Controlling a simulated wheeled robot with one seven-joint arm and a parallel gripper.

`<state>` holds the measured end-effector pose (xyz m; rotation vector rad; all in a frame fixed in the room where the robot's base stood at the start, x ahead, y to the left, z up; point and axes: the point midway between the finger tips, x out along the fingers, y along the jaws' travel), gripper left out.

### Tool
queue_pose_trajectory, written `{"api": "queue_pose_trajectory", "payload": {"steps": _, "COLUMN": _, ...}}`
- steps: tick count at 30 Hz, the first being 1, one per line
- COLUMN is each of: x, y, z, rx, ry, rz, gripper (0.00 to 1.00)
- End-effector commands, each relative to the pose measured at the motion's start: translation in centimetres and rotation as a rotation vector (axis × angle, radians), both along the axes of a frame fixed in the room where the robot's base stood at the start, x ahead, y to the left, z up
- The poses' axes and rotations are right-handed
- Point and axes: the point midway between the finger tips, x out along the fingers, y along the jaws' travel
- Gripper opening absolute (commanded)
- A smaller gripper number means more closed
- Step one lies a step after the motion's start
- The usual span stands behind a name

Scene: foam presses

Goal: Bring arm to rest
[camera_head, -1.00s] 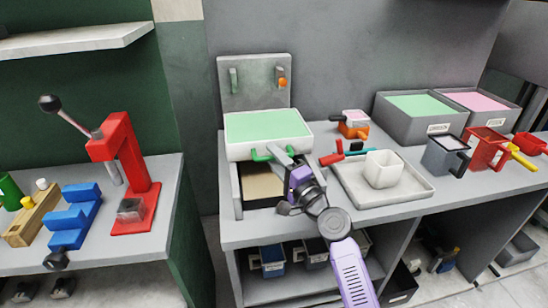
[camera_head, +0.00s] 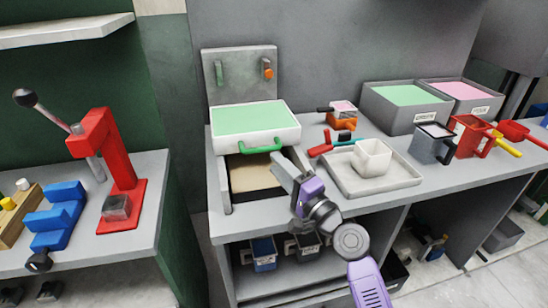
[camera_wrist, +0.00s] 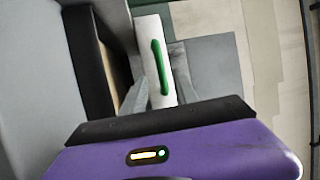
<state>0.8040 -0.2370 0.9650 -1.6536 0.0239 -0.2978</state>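No object shows held. The press lid (camera_head: 250,137) is white with a pale green top and sits raised above a tan bed (camera_head: 256,178). My purple arm reaches in from the lower right.
A white tray (camera_head: 405,180) with a white cup (camera_head: 371,158) lies right of the gripper. Green and pink foam bins (camera_head: 400,117) stand behind, with grey and red jugs (camera_head: 431,145) nearby. A red lever press (camera_head: 118,175) stands on the left bench. Dark bins sit on the shelf below.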

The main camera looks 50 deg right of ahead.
Motion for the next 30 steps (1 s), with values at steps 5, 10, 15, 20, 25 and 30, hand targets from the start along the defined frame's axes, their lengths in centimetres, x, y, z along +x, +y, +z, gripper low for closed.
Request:
{"api": "queue_pose_trajectory", "payload": {"steps": 5, "x": 0.0, "y": 0.0, "z": 0.0, "rx": 0.0, "ry": 0.0, "rz": 0.0, "gripper": 0.36}}
{"api": "queue_pose_trajectory", "payload": {"steps": 10, "x": 0.0, "y": 0.0, "z": 0.0, "rx": 0.0, "ry": 0.0, "rz": 0.0, "gripper": 0.36}}
{"api": "queue_pose_trajectory", "payload": {"steps": 15, "x": -0.1, "y": -0.5, "z": 0.2, "rx": -0.041, "ry": 0.001, "rz": -0.029, "gripper": 0.36}}
{"api": "queue_pose_trajectory", "payload": {"steps": 20, "x": -1.5, "y": -1.8, "z": 1.4, "rx": -0.236, "ry": 0.029, "rz": -0.158, "gripper": 0.36}}
{"api": "queue_pose_trajectory", "payload": {"steps": 25, "x": -4.9, "y": 0.3, "z": -0.5, "rx": -0.473, "ry": 0.136, "rz": -0.254, "gripper": 0.36}}
{"api": "queue_pose_trajectory", "payload": {"steps": 30, "x": -9.1, "y": 4.1, "z": -2.6, "rx": -0.711, "ry": 0.245, "rz": -0.286, "gripper": 0.36}}
